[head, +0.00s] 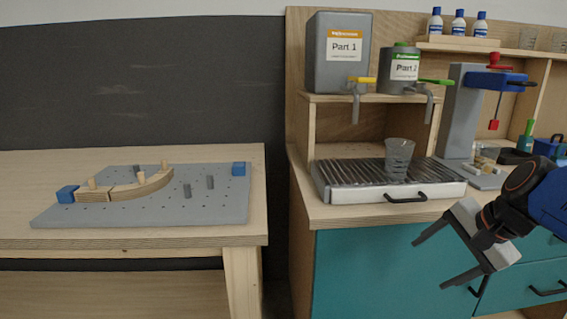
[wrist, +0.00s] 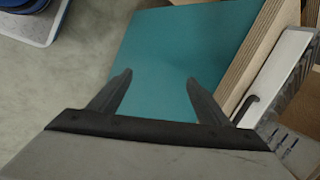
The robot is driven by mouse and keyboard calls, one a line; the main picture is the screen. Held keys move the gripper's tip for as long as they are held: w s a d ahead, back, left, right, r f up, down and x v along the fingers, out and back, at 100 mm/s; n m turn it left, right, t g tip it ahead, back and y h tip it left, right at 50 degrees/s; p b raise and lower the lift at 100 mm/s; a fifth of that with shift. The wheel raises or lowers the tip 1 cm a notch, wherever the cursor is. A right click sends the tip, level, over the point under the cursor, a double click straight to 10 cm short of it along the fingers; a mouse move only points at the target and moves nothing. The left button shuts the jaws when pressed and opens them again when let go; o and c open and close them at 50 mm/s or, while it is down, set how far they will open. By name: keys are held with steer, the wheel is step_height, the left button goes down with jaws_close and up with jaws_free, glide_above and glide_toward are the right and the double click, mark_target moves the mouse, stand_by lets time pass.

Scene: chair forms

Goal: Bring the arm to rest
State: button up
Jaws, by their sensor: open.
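My gripper (head: 428,262) is at the right of the head view, in front of the teal cabinet (head: 365,265) and below the counter's front edge. Its two dark fingers are spread apart with nothing between them. In the wrist view my gripper (wrist: 158,82) also shows open and empty, with the teal cabinet front (wrist: 180,50) beyond it. My blue and black arm comes in from the right edge of the head view.
A drip tray (head: 335,195) with a clear cup (head: 398,158) stands on the counter, under the Part 1 (head: 341,75) and Part 2 (head: 405,88) containers. A blue press (head: 490,80) stands right. A pegboard (head: 140,212) with wooden curved pieces lies on the left table.

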steer(key=s+a+f+n+h, duration=0.3)
steer(key=s+f+n, duration=0.5)
steer(key=n, duration=0.5)
steer(key=shift+s+a+g, duration=0.3)
steer(key=shift+s+a, duration=0.3)
steer(key=shift+s, duration=0.6)
